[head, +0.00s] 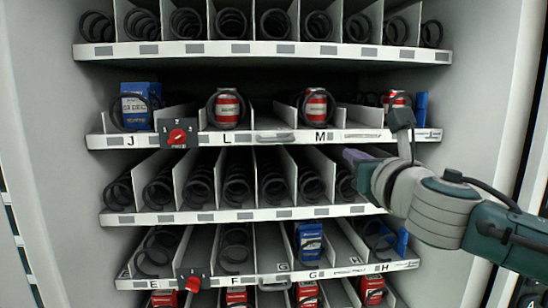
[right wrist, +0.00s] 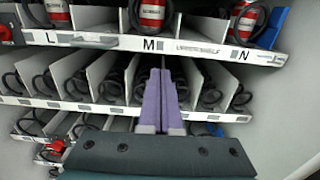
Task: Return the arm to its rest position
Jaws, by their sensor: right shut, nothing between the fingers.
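My right arm comes in from the right in the head view. Its gripper (head: 352,158) has purple fingers and is at the right side of the vending shelves, in front of the row of empty-looking coils below the L and M row. In the right wrist view the two purple fingers (right wrist: 161,92) lie side by side, shut, with nothing between them. They point at the shelves just below the M label. The wrist hides part of the shelf's right end in the head view. My left gripper is not in view.
Shelf row J, L, M (head: 262,138) holds a blue box (head: 138,107) and red cans (head: 228,108). A red knob (head: 178,137) sits on its front edge, and another red knob (head: 193,284) is lower down. Cabinet walls flank both sides.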

